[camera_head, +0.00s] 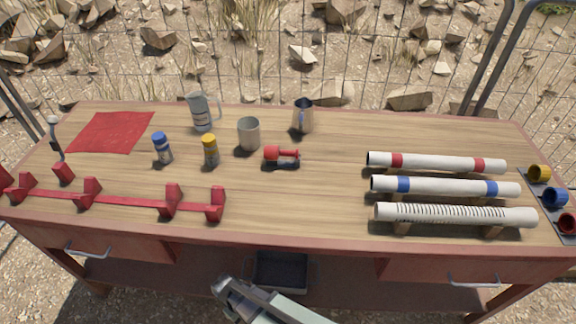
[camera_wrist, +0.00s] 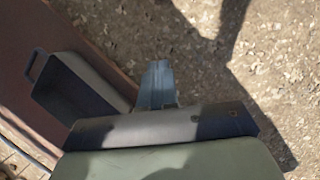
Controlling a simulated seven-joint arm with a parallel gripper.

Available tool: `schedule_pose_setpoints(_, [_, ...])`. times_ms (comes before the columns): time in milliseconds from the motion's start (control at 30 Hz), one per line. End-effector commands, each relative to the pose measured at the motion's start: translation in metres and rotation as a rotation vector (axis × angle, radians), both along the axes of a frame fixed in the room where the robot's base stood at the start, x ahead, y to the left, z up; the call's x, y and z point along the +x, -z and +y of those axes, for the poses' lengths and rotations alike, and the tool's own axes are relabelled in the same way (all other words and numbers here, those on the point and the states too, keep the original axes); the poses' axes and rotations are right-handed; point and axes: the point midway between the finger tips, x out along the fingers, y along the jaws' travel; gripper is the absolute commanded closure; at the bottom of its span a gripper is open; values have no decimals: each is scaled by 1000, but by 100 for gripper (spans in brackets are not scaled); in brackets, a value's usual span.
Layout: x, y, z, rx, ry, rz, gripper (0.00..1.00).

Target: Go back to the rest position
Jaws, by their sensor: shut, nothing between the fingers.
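My gripper (camera_head: 224,288) shows at the bottom middle of the head view, in front of the workbench's front edge and lower than its top. In the wrist view my gripper (camera_wrist: 158,66) points down toward the gravelly ground, with its fingers together and nothing between them. The workbench (camera_head: 330,215) has a wooden top with a red frame. My gripper is apart from everything on it.
A dark tray (camera_head: 281,270) sits on the bench's lower shelf, close to my gripper; the wrist view shows it too (camera_wrist: 75,90). The front middle is clear.

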Motion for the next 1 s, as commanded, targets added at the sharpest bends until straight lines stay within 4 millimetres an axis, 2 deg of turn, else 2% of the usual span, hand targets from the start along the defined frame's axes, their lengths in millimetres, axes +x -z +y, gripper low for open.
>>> schedule_pose_setpoints(33, [-1,-3,-22,-6,40,13,100])
schedule_pose_setpoints(100, [-1,-2,-45,-14,91,31,100])
schedule_pose_setpoints(400, [-6,-4,-133,-50,281,88,100])
schedule_pose_setpoints(700, [-20,-5,-206,-83,461,138,100])
schedule_pose_setpoints(1000, [-37,-1,-262,-103,640,190,100])
